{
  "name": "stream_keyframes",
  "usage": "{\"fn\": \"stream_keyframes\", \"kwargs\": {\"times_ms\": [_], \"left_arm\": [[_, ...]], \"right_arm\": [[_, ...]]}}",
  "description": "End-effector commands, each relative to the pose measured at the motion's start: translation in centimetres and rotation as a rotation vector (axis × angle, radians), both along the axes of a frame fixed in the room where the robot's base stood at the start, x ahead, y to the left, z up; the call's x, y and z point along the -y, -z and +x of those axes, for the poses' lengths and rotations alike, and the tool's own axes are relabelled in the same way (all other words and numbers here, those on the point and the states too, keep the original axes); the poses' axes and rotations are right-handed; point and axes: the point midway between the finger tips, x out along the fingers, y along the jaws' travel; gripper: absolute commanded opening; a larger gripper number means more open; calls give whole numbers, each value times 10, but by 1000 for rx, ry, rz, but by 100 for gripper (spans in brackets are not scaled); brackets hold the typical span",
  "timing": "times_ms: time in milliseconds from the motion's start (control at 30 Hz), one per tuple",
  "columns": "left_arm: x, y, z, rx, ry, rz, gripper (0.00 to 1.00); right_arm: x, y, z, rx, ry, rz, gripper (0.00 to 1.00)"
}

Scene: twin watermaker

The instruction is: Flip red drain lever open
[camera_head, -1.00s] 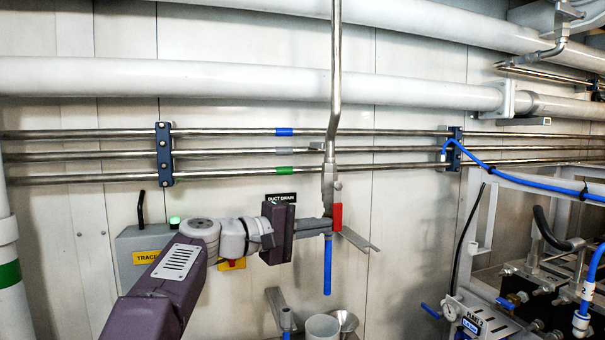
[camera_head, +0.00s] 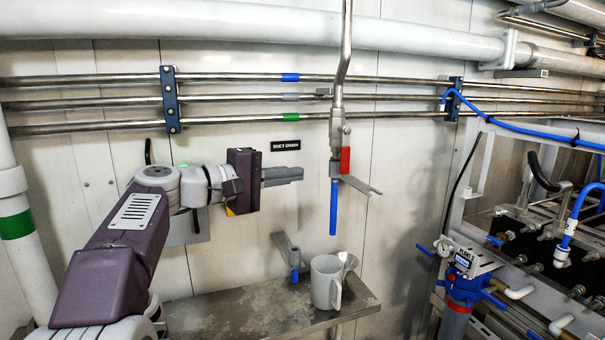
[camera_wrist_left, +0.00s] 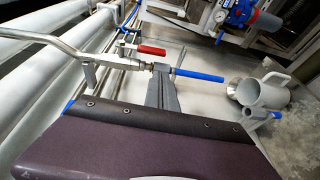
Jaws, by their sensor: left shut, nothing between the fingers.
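The red drain lever (camera_head: 345,160) sits on the valve of the metal drain pipe (camera_head: 337,125), its red grip hanging down along the pipe in the head view. It also shows in the left wrist view (camera_wrist_left: 151,50). A blue tube (camera_head: 333,207) hangs below the valve. My left gripper (camera_head: 301,174) is shut and empty, to the left of the valve with a gap between them in the head view. In the left wrist view its fingers (camera_wrist_left: 161,72) point toward the valve and blue tube. My right gripper is not in view.
A grey shelf (camera_head: 225,318) below holds a grey mug (camera_head: 326,282). Pipes run across the wall above, and equipment with blue hoses stands at the right.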

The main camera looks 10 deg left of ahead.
Motion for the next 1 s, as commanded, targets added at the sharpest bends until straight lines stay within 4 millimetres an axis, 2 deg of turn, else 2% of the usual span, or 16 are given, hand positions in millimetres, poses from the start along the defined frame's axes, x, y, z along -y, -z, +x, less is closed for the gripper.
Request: {"fn": "stream_keyframes", "kwargs": {"times_ms": [100, 300, 833, 867, 933, 967, 1000], "left_arm": [[-16, 1, -18, 1, -5, 0, 0], [-32, 1, -37, 1, -3, 1, 0], [-33, 0, -41, 0, 2, 0, 0], [-30, -2, -41, 0, 9, 0, 0], [-13, -13, -41, 1, 50, 0, 0], [0, -20, -42, 3, 80, 2, 0], [24, -26, -43, -14, 137, -9, 0]], "right_arm": [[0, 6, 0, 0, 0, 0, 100], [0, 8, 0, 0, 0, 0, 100], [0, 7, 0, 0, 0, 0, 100], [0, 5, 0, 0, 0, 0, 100], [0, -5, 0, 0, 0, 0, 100], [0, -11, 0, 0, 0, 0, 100], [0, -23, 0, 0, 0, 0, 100]]}}
